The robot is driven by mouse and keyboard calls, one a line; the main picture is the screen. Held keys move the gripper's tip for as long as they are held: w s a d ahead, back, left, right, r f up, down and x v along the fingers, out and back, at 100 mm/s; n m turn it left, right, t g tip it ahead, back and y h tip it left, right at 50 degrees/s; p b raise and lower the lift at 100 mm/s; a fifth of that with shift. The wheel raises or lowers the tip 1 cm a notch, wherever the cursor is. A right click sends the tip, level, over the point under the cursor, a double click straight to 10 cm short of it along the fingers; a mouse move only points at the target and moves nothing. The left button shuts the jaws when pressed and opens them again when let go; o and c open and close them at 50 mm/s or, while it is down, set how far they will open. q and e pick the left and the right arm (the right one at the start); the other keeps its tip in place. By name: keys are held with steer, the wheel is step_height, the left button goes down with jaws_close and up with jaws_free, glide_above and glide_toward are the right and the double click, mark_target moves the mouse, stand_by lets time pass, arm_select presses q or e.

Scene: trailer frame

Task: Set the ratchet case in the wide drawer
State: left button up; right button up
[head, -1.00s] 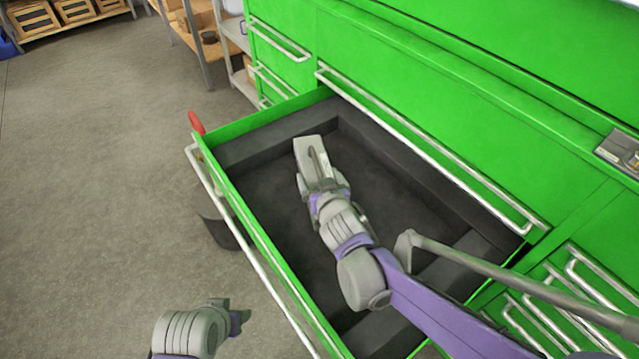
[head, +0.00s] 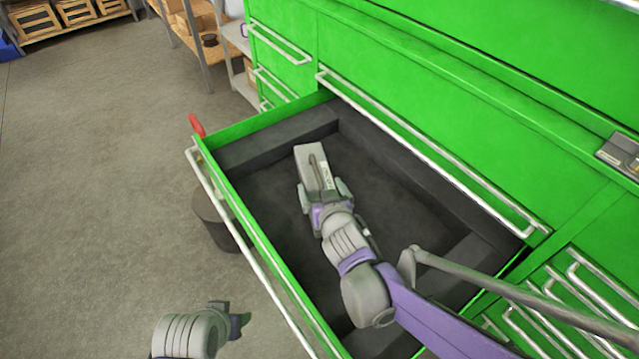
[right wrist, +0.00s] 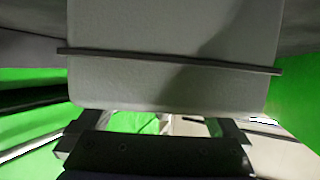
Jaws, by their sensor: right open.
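The ratchet case (head: 308,163), a grey box with a dark strip and a pale label, is inside the wide drawer (head: 265,255), near its left end. The green drawer is pulled out and has a dark lining. My right gripper (head: 324,195) is open at the case's near end, with its fingers apart. The right wrist view shows a large grey surface with a dark bar close in front of the fingers, likely the case (right wrist: 170,85). Whether the fingers touch it is unclear. My left gripper (head: 238,318) is low at the left, outside the drawer; its jaws are unclear.
The green cabinet (head: 420,70) rises behind the drawer, with more handled drawers at left and right. A red object (head: 196,125) is at the drawer's left corner. Shelving (head: 195,40) stands at the back left. The drawer floor right of the case is clear.

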steer(key=p+v, duration=0.2)
steer(key=v, duration=0.8)
